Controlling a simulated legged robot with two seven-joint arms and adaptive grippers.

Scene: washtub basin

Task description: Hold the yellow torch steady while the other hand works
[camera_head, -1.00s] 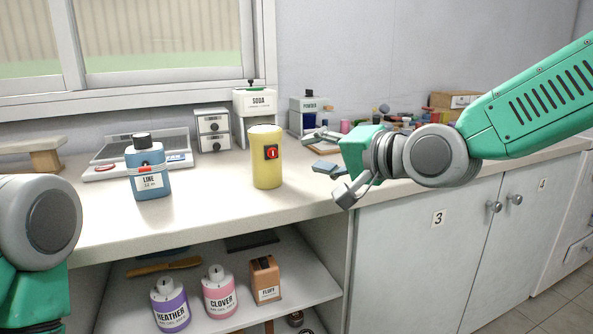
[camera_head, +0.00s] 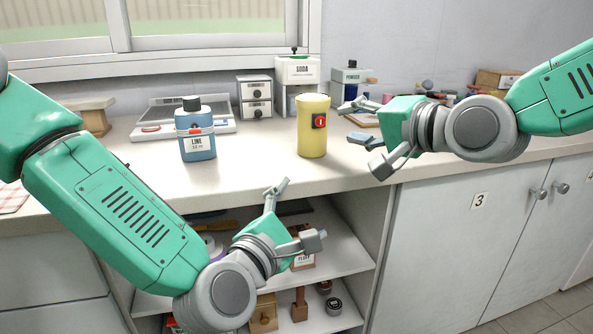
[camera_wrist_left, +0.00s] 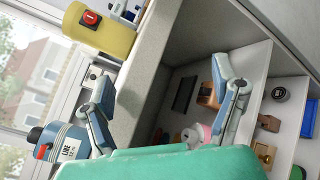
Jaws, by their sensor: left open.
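The yellow torch (camera_head: 311,138), a cylinder with a red switch, stands upright on the counter. In the left wrist view the torch (camera_wrist_left: 108,35) shows at the top left, beyond my fingers. My left gripper (camera_head: 299,212) is open and empty in front of the counter's edge, below the torch and apart from it. Its spread fingers (camera_wrist_left: 158,70) also show in the left wrist view. My right gripper (camera_head: 362,139) is open, with its fingers apart, just right of the torch and not visibly touching it.
A blue LINE bottle (camera_head: 196,141) stands left of the torch, before a scale (camera_head: 222,126). Small drawers (camera_head: 255,97) and a SODA dispenser (camera_head: 297,72) are behind. The counter edge (camera_head: 225,196) and open shelves (camera_head: 345,262) lie close to my left gripper.

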